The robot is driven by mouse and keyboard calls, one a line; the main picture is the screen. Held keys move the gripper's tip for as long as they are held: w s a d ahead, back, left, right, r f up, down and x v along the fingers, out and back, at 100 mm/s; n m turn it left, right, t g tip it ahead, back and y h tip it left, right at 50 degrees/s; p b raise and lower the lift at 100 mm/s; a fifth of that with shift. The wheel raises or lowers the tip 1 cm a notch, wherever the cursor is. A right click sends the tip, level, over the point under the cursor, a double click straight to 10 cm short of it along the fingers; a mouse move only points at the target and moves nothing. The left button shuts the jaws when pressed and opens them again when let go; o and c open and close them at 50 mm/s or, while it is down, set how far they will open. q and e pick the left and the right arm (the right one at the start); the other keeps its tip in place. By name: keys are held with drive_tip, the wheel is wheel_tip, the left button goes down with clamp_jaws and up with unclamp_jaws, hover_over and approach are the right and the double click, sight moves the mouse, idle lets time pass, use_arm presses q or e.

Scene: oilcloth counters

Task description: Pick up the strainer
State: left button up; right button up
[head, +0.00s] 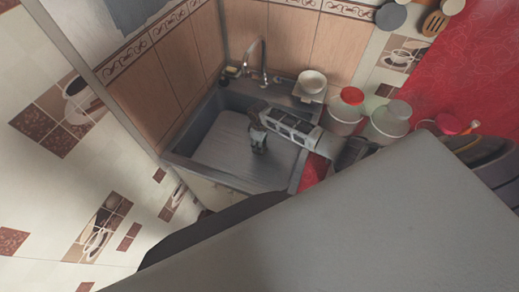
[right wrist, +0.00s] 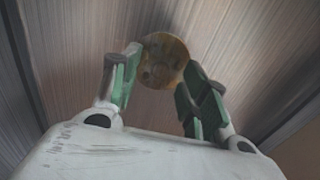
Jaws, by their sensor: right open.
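A round yellow-brown disc with dark spots, which appears to be the strainer (right wrist: 164,60), lies on a ribbed surface in the right wrist view. My right gripper (right wrist: 152,88) is open, with one green-padded finger on each side of the disc's near edge. Whether the fingers touch it I cannot tell. My left gripper is not in view.
A curved tap (head: 263,62) stands at the sink's back edge. Tiled walls close off the left and back. The drainboard left of the gripper is clear.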

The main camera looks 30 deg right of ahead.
drive_tip(key=shift+f, duration=0.85)
clamp_jaws()
